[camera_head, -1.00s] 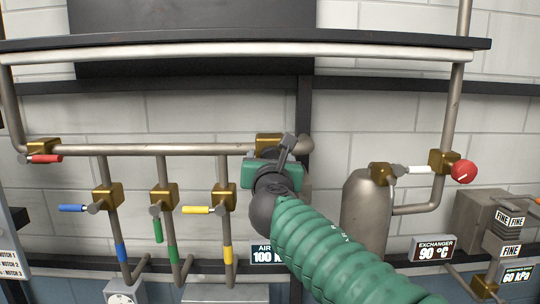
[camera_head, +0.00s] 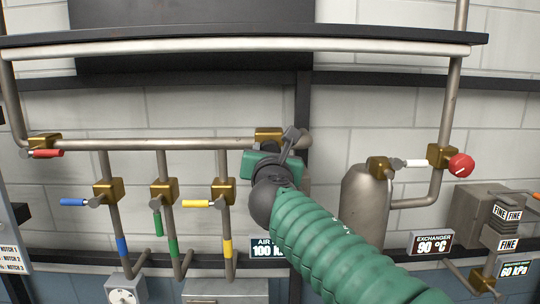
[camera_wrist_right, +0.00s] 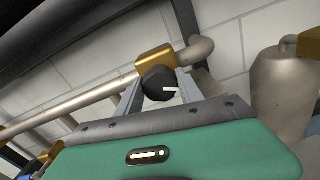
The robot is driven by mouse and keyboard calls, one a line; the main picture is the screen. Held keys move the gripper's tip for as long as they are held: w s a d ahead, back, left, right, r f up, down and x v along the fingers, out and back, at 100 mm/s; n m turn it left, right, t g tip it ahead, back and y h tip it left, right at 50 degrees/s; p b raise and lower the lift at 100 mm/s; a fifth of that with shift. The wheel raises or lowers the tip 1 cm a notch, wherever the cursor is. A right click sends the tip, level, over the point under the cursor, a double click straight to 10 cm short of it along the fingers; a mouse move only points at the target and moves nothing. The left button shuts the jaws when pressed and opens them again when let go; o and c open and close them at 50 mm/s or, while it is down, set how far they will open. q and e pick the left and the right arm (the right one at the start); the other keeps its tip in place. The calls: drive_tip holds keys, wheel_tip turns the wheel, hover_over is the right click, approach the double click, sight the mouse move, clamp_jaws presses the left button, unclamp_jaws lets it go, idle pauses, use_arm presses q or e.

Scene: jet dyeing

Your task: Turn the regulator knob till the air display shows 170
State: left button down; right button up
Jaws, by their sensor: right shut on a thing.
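The black regulator knob (camera_wrist_right: 157,82) with a white pointer mark sits on the front of a brass valve body (camera_wrist_right: 154,61), which also shows in the head view (camera_head: 268,135). My right gripper (camera_head: 293,140) is shut on the knob, one finger on each side in the right wrist view. In the head view my gripper hides the knob. The air display (camera_head: 268,250) below reads 100, and my right arm covers its right end. My left gripper is not in view.
A steel tank (camera_head: 364,205), a red knob (camera_head: 461,165) and the exchanger display (camera_head: 431,244), reading 90 °C, stand to the right. A dark shelf crosses above.

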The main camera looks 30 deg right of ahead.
drive_tip(key=m+b, duration=0.2)
drive_tip(key=m, duration=0.1)
drive_tip(key=shift+f, duration=0.25)
drive_tip(key=m+b, duration=0.2)
drive_tip(key=m, duration=0.1)
drive_tip(key=shift+m+b, duration=0.3)
drive_tip(key=shift+m, duration=0.1)
drive_tip(key=m+b, duration=0.2)
drive_tip(key=m, duration=0.2)
drive_tip(key=shift+r+m+b, duration=0.1)
drive_tip(key=shift+m+b, duration=0.55)
drive_tip(key=shift+m, duration=0.55)
drive_tip(key=o, duration=1.1)
drive_tip(key=shift+o, duration=1.4)
drive_tip(key=shift+w+d, duration=0.1)
drive_tip(key=shift+w, duration=0.15)
